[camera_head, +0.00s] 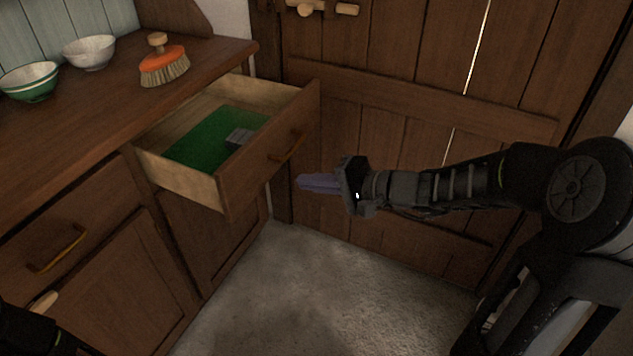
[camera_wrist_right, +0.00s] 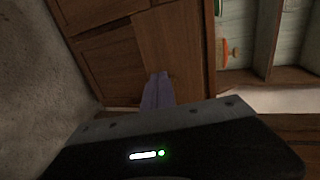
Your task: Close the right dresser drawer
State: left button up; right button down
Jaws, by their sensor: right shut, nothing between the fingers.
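The right dresser drawer (camera_head: 268,166) is pulled well out of the dresser (camera_head: 110,125) in the head view. It has a green lining (camera_head: 200,148), a small grey block (camera_head: 239,137) inside and a brass handle (camera_head: 289,148) on its front. My right gripper (camera_head: 302,183) is shut and empty. In the head view its fingertips point left, just right of the drawer front and a little below the handle; a gap seems to show. The shut fingers (camera_wrist_right: 158,92) also show in the right wrist view.
On the dresser top are an orange brush (camera_head: 164,65), a white bowl (camera_head: 90,52) and a green bowl (camera_head: 30,82). The left drawer (camera_head: 65,235) is shut. A plank door (camera_head: 400,130) stands behind my right arm. The floor (camera_head: 310,290) in front is clear.

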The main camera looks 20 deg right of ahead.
send_near(257, 173)
jog(key=x, duration=0.5)
jog(key=shift+w+a+f+b, duration=0.1)
jog(key=shift+a+f+b, duration=0.1)
jog(key=shift+f+b, duration=0.15)
pick_arm(q)
jog(key=shift+f, duration=0.45)
pick_arm(e)
jog(key=shift+w+a, duration=0.3)
jog(key=shift+w, duration=0.15)
pick_arm(q)
jog(key=shift+f, duration=0.15)
pick_arm(e)
jog(key=shift+w+a, duration=0.1)
